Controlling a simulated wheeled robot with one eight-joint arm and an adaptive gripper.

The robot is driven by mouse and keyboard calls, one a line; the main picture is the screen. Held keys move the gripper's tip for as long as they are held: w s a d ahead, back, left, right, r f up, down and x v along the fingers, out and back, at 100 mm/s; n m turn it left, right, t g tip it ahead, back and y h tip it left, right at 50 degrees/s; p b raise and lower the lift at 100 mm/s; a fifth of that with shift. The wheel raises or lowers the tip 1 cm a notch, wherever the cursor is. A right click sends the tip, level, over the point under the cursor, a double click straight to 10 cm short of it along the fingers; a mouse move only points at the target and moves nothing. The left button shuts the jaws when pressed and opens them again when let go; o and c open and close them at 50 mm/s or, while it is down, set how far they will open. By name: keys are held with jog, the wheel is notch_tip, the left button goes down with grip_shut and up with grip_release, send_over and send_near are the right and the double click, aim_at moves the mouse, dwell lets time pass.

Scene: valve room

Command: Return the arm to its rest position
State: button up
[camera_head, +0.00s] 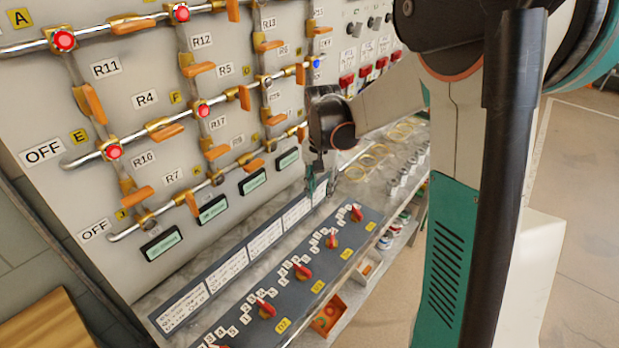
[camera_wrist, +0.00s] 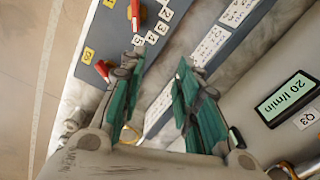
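My arm comes down along the right side of the head view and bends back toward the panel. My gripper (camera_head: 318,178) hangs above the back of the console, near the small displays, partly hidden by its own wrist. In the wrist view my gripper (camera_wrist: 157,68) has its two teal fingers apart, with nothing between them. The console strip with white labels lies beyond the fingers. I cannot tell whether the fingertips touch anything.
The valve panel (camera_head: 40,112) with pipes, orange handles and red buttons stands at left. The sloped console (camera_head: 318,262) carries several red knobs, and one red knob (camera_wrist: 136,14) shows in the wrist view. A display (camera_wrist: 288,98) reads 20 l/min. Open floor (camera_head: 585,180) lies at right.

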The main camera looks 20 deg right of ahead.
jog(key=s+a+r+n+t+b, duration=0.1)
jog(key=s+a+r+n+t, duration=0.2)
jog(key=s, duration=0.7)
jog(key=s+a+r+n+t, duration=0.4)
jog(key=s+a+r+n, duration=0.1)
jog(key=s, duration=0.4)
jog(key=shift+s+a+r+n+b, duration=0.4)
jog(key=shift+a+r, duration=0.3)
jog(key=shift+a, duration=0.6)
